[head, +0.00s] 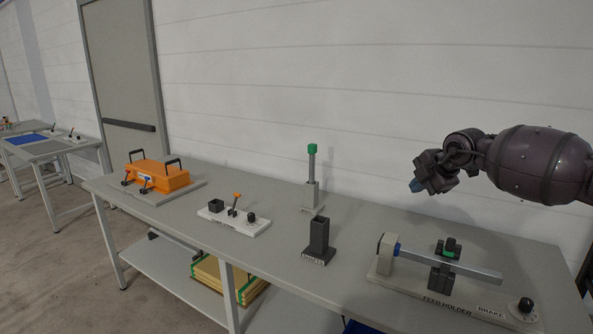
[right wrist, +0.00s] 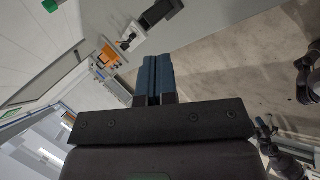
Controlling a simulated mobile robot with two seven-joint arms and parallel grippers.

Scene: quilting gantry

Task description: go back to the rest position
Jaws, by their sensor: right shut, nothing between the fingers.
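My right gripper (head: 416,186) hangs in the air above the right part of the grey table, near the wall. In the right wrist view its two blue fingers (right wrist: 156,80) are pressed together with nothing between them. It touches nothing on the table.
The long grey table (head: 290,257) carries an orange case (head: 158,177), a white panel with a lever (head: 233,219), a green-topped post (head: 312,165), a dark open holder (head: 319,240) and the feed holder fixture (head: 450,268). A door (head: 125,80) and another table (head: 55,150) are at left.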

